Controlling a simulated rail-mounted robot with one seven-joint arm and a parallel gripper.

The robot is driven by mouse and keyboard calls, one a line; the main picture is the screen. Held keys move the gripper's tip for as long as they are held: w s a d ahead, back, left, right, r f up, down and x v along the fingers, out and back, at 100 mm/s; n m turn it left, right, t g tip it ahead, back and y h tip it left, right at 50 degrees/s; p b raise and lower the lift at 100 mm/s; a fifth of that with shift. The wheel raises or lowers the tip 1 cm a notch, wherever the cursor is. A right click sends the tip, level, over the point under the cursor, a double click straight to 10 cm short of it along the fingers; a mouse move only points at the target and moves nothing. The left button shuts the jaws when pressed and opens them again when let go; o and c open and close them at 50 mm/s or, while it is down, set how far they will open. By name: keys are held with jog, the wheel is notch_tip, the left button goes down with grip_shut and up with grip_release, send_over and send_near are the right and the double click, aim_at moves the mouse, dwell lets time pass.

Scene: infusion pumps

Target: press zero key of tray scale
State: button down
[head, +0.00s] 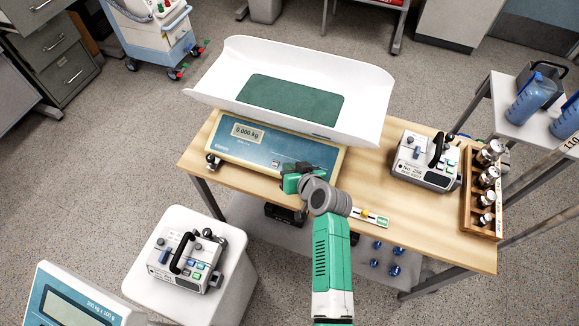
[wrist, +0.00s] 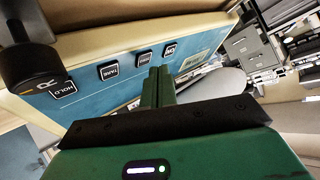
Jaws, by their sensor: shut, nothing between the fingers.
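The tray scale has a white curved tray (head: 355,85) with a green mat and a blue front panel (head: 222,148). Its display (head: 247,132) reads 0.000 kg. In the wrist view a row of dark keys runs along the panel: a HOLD key (wrist: 62,90), then a key that seems to read TARE (wrist: 107,71), a third key (wrist: 143,59) with blurred lettering, and an ON key (wrist: 170,50). My gripper (wrist: 157,75) is shut and empty, its green fingertips close to the third and ON keys. I cannot tell whether they touch.
A black knob (wrist: 32,65) stands out near the HOLD key. On the wooden table (head: 420,235), right of the scale, are a pump (head: 425,162) and a wooden rack (head: 480,215) of vials. Another pump (head: 187,262) sits on a white stand at lower left.

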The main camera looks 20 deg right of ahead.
jog(key=shift+r, duration=0.1)
jog(key=r+p, duration=0.1)
jog(key=s+a+r+p, duration=0.1)
jog(key=r+p, duration=0.2)
jog(key=p, duration=0.1)
jog(key=shift+s+a+r, duration=0.15)
jog(key=shift+s+r, duration=0.05)
dwell(0.7)
